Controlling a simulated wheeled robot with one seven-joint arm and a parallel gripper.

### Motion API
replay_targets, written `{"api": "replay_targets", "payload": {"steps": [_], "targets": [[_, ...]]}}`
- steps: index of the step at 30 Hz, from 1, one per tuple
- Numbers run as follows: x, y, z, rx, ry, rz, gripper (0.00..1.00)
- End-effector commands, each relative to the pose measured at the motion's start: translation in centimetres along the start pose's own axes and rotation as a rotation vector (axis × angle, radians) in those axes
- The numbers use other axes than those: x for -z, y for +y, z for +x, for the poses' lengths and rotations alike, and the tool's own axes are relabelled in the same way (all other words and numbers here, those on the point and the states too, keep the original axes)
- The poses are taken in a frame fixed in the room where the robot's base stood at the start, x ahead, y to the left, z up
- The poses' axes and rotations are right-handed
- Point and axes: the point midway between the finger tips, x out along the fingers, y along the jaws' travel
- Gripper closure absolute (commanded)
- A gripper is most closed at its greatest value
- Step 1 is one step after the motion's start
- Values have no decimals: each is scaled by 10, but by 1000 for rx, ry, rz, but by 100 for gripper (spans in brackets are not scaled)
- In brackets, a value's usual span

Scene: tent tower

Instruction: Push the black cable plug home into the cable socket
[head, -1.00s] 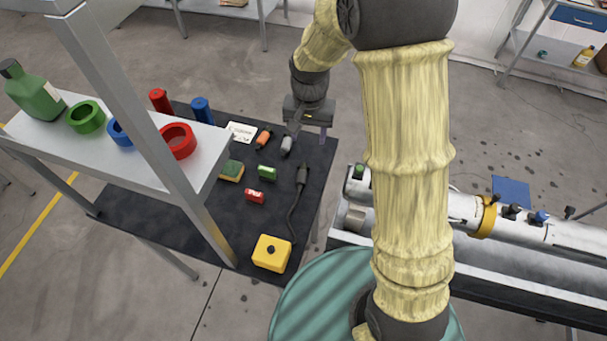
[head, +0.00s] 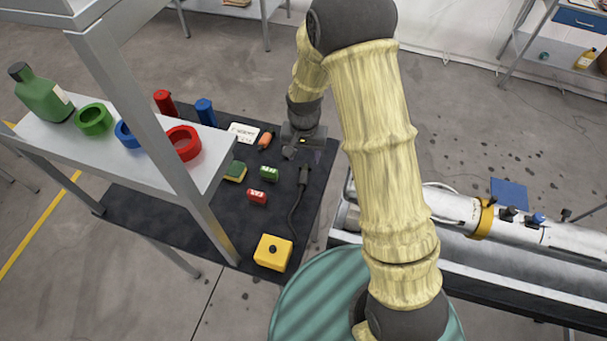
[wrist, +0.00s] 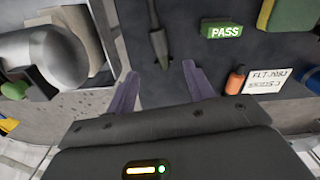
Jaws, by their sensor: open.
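The black cable plug (head: 304,174) lies on the dark mat, its cable trailing toward a yellow box. In the wrist view the plug (wrist: 159,45) is just ahead of the gap between my fingers, narrow end toward me. My gripper (head: 304,155) is over the far right part of the mat, beyond the plug. In the wrist view my gripper (wrist: 160,78) is open, with the fingers apart and nothing between them. I cannot pick out the cable socket for certain in either view.
A yellow box (head: 272,252), a red block (head: 257,196), a green PASS block (head: 269,173), a sponge (head: 236,171) and an orange item (head: 266,139) lie on the mat (head: 240,225). A shelf (head: 120,155) stands left; a white cylinder (head: 450,205) lies right.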

Motion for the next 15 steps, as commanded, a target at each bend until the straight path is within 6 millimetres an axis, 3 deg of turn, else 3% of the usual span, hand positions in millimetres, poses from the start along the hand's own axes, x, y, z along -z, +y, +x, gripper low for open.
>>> {"api": "replay_targets", "payload": {"steps": [9,15], "targets": [[0,0,40,-1,-2,0,48],[0,0,45,1,2,0,48]]}}
